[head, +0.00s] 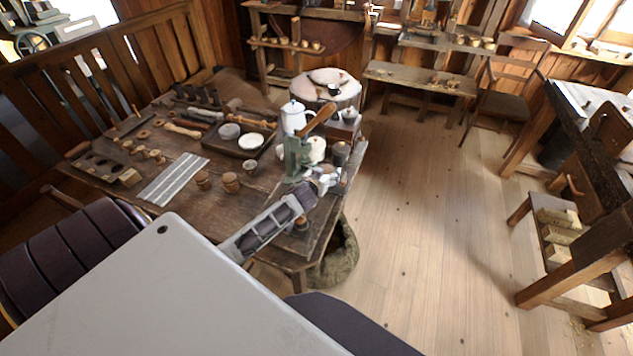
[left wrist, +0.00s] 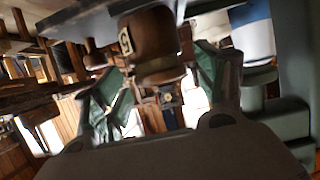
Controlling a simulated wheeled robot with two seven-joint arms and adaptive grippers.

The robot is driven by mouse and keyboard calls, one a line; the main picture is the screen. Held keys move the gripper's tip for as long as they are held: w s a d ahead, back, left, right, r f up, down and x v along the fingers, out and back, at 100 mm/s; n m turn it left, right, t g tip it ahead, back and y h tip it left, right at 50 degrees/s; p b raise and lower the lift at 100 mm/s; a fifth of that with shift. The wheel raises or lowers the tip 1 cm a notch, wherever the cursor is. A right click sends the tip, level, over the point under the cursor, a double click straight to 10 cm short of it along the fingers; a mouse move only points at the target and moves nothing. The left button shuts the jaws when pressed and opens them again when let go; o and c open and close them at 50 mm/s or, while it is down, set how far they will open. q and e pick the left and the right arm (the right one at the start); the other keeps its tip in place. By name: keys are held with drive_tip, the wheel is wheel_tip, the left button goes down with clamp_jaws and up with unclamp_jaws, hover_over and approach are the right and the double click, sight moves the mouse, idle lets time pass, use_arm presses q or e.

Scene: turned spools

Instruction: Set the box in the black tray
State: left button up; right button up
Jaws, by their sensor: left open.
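The black tray (head: 236,155) lies toward the back of the wooden table and holds a grey round piece and a white round one. My left gripper (head: 326,180) is over the table's right end, to the right of the tray and apart from it. In the left wrist view its fingers (left wrist: 160,95) stand apart. A brown rounded thing with a pale label (left wrist: 153,45) shows between and above them; I cannot tell whether they touch it. A dark box-like thing with a grey top (head: 343,126) stands at the far right corner. I cannot tell for sure which thing is the box.
A green stand with a wooden handle (head: 294,158), a white pot (head: 293,118) and a grey jar (head: 340,154) crowd around the gripper. A sack (head: 338,258) stands below the table's edge.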

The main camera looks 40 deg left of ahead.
use_arm(q)
drive_tip(key=shift+v, duration=5.1)
